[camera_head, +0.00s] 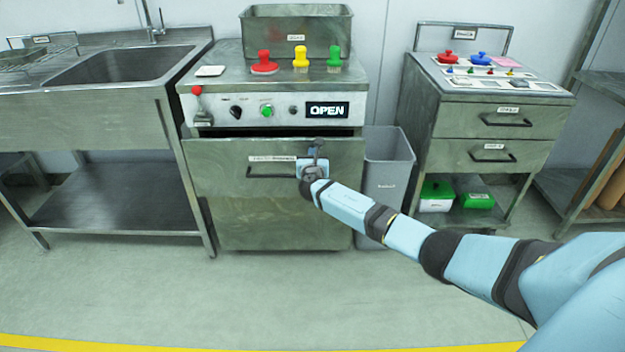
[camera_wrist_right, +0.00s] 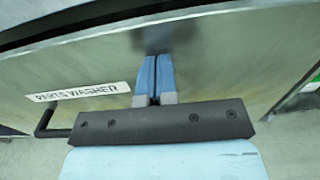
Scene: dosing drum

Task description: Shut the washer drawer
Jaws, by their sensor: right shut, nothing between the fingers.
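The washer drawer (camera_head: 225,165) is the wide metal front below the control panel of the parts washer. A dark gap shows along its top edge, so it stands out from the body. Its dark bar handle (camera_head: 262,175) sits under a white label. My right gripper (camera_head: 318,150) is at the drawer front, right of the handle. In the right wrist view, its blue fingers (camera_wrist_right: 155,62) are shut together and empty, pointing at the drawer front (camera_wrist_right: 215,60). The fingertips are at or very near the metal; I cannot tell if they touch. My left gripper is out of view.
The panel display (camera_head: 327,110) reads OPEN. Red, yellow and green handled tools stand on the washer top below a metal bin (camera_head: 297,28). A grey waste bin (camera_head: 388,165) stands close on the right, a sink table (camera_head: 120,70) on the left. The floor in front is clear.

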